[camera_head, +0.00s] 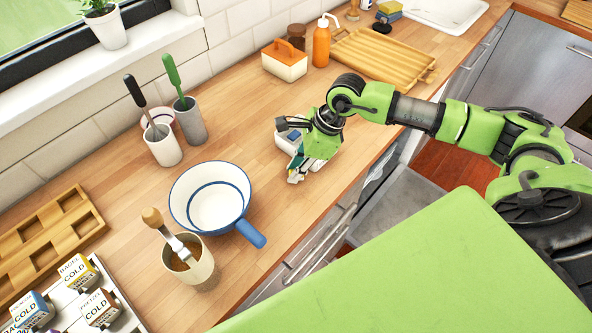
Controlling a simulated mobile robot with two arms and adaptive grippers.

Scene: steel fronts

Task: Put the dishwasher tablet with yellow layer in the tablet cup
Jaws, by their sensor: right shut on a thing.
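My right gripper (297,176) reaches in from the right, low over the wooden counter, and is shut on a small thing. The fingers cover most of that thing, so I cannot make out its coloured layer. A small white container (284,144) stands right at the gripper, partly hidden behind it, with something dark blue showing at its top. I cannot clearly make out the tablet with the yellow layer or the tablet cup. My left gripper is out of view.
A white pan (212,197) with a blue handle and a beige cup (190,262) with a brush stand left of the gripper. An orange bottle (321,45) and wooden tray (383,57) are behind. An open grey compartment (402,208) lies below the counter's front edge.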

